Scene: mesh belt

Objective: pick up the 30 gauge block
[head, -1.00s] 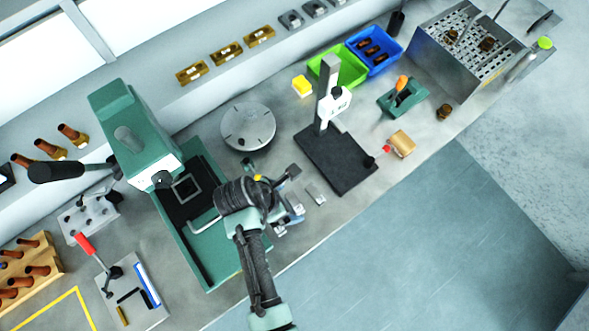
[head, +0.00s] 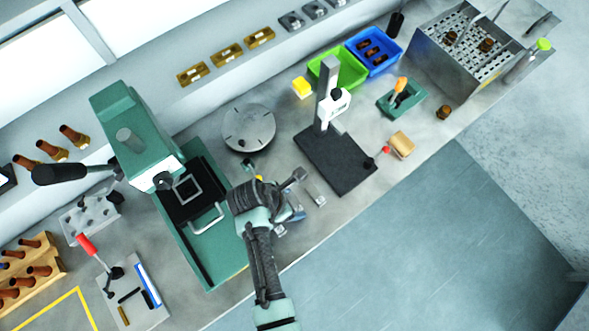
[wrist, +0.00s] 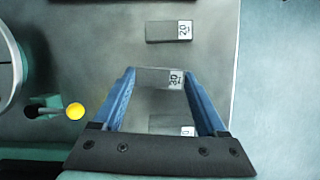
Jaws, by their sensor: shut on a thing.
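The 30 gauge block (wrist: 158,77) is a small grey metal block with a white label reading 30. In the wrist view it lies between the blue fingertips of my gripper (wrist: 160,74), which is shut on it. I cannot tell whether it is clear of the bench. The 20 gauge block (wrist: 170,31) lies flat beyond the fingertips. Another grey block (wrist: 165,124) lies below, between the fingers, its label partly hidden. In the head view my gripper is mostly hidden by my wrist, and the 30 block cannot be made out.
A green press (head: 135,140) stands left of my arm. A round slotted plate (head: 248,128) is behind it, and a height-gauge stand (head: 340,165) with a dark base is to the right. The bench's front edge is close to the blocks. Green (head: 345,72) and blue (head: 377,50) bins stand further back.

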